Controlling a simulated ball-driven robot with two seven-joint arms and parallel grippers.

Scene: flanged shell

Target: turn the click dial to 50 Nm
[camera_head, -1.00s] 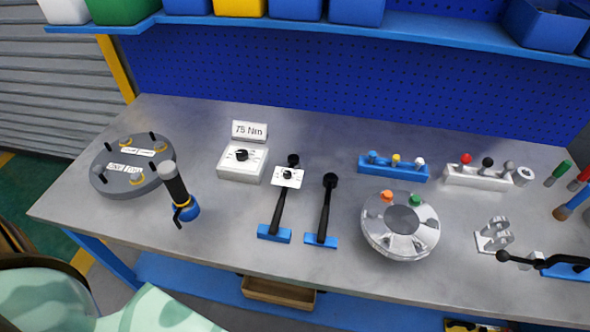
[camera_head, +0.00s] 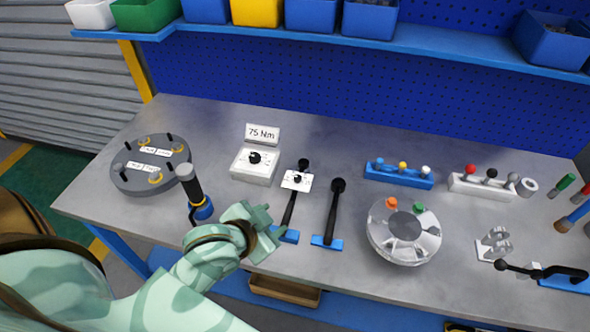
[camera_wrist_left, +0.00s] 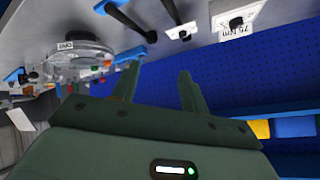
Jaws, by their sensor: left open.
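A white box with a black dial knob (camera_head: 254,158) stands on the bench, with a "75 Nm" sign (camera_head: 262,134) behind it. A smaller white plate with a black dial (camera_head: 297,180) sits on a black-handled wrench (camera_head: 289,210) with a blue end. Both dials' scale marks are too small to read. My left gripper (camera_head: 268,235) is over the bench's front, near the wrench's blue end, and partly hides it. In the left wrist view its two fingers (camera_wrist_left: 158,88) are apart with nothing between them. The box (camera_wrist_left: 238,16) and plate (camera_wrist_left: 183,27) show beyond them. My right gripper is not in view.
A second black-handled wrench (camera_head: 334,210) lies right of the first. A black-and-blue upright tool (camera_head: 194,190) and a grey round flange (camera_head: 150,180) are left. A shiny round shell (camera_head: 405,250) is right. A shelf with bins (camera_head: 365,35) hangs behind.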

